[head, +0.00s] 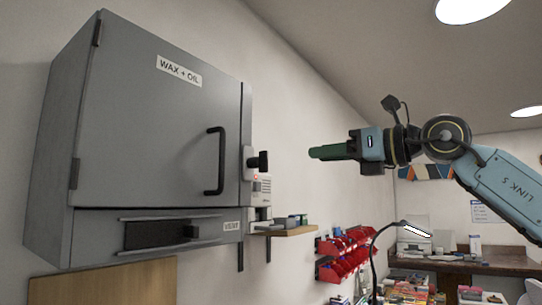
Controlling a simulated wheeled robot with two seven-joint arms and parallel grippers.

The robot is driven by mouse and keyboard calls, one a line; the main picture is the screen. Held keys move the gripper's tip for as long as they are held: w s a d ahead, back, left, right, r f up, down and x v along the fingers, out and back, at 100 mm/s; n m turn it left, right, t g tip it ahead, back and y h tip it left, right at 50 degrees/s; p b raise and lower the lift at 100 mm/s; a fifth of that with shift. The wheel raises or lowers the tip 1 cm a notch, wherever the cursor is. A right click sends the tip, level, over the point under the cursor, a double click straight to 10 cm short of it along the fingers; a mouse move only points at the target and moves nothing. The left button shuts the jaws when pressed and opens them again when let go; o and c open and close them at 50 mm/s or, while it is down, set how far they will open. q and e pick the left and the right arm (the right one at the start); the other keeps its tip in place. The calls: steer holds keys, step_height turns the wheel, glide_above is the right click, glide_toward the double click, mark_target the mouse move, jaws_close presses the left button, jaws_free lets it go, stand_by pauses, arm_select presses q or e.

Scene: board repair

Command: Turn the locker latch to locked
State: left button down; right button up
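The grey wall locker (165,110), labelled "WAX + OIL", fills the left of the head view with its door closed. A black bar handle (221,162) stands near the door's right edge. The latch (257,160), a black knob on a light plate, sits at that edge, right of the handle. I cannot tell whether it is at locked. My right gripper (318,153) is to the right of the latch, apart from it, with its dark green fingers pointing left. They show edge-on, so their gap is hidden. My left gripper is out of view.
A vent panel (180,233) is under the door. A small device (259,190) with a red light and a wooden shelf (285,231) are right of the locker. Red bins (346,252) and a workbench (480,263) are farther back. The space between gripper and latch looks clear.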

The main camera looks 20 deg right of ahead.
mark_target(257, 162)
steer(key=p+x, duration=0.5)
steer(key=x, duration=0.8)
steer(key=shift+r, duration=0.1)
jaws_close()
